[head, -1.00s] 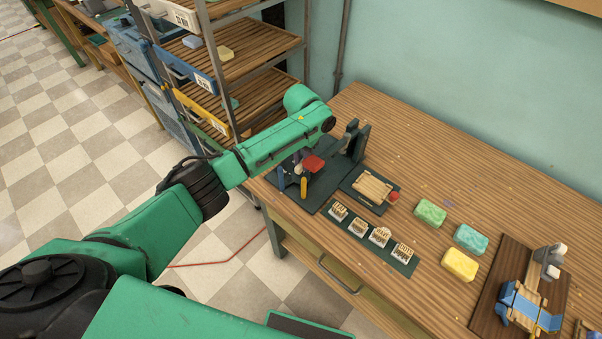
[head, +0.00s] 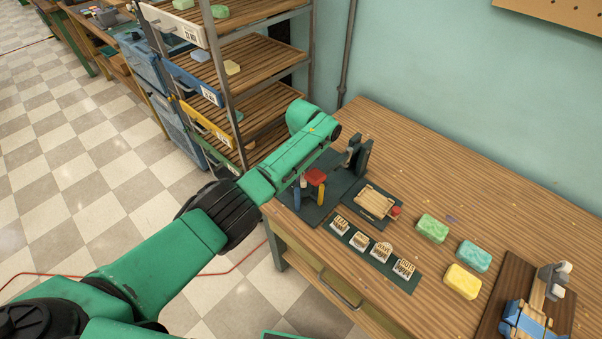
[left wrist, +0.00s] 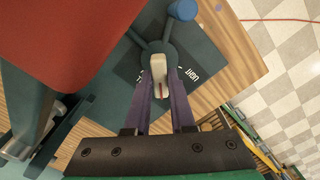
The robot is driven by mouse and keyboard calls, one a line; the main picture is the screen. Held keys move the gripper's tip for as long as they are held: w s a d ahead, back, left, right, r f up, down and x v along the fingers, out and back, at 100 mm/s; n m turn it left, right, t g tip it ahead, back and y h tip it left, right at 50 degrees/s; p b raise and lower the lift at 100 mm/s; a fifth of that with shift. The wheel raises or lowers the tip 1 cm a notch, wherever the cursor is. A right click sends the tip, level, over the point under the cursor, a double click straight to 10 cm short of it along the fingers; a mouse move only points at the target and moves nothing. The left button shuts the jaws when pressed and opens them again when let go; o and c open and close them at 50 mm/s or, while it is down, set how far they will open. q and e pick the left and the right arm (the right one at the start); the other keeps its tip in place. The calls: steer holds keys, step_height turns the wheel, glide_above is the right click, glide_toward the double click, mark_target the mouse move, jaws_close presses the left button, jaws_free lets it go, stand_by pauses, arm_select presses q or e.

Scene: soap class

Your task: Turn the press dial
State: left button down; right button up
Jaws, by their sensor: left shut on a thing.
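The press (head: 355,152) stands on a dark mat at the left end of the wooden table, with a red block (head: 315,176) on it. Below the block, a yellow knob (head: 322,194) and a blue knob (head: 297,196) show. In the left wrist view the dial (left wrist: 160,48) is dark teal, with a blue knob (left wrist: 182,9) on one spoke and a pale pointer with a red mark (left wrist: 158,70). My left gripper (left wrist: 159,80) is shut on this pale pointer, one purple finger on each side. In the head view my arm hides the fingers. My right gripper is not in view.
A wooden mould (head: 374,203) and several stamps on a dark mat (head: 377,255) lie right of the press. Green (head: 433,228), teal (head: 474,255) and yellow (head: 462,281) soaps lie farther right. A slatted shelf (head: 245,85) stands behind my left arm.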

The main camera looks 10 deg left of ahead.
arm_select(q)
steer(key=shift+w+r, duration=0.1)
stand_by(0.4)
steer(key=c, duration=0.8)
jaws_free()
steer(key=shift+o, duration=0.2)
steer(key=shift+r, duration=0.3)
step_height(320, 180, up, 14)
steer(key=b, duration=0.1)
steer(key=shift+f, duration=0.15)
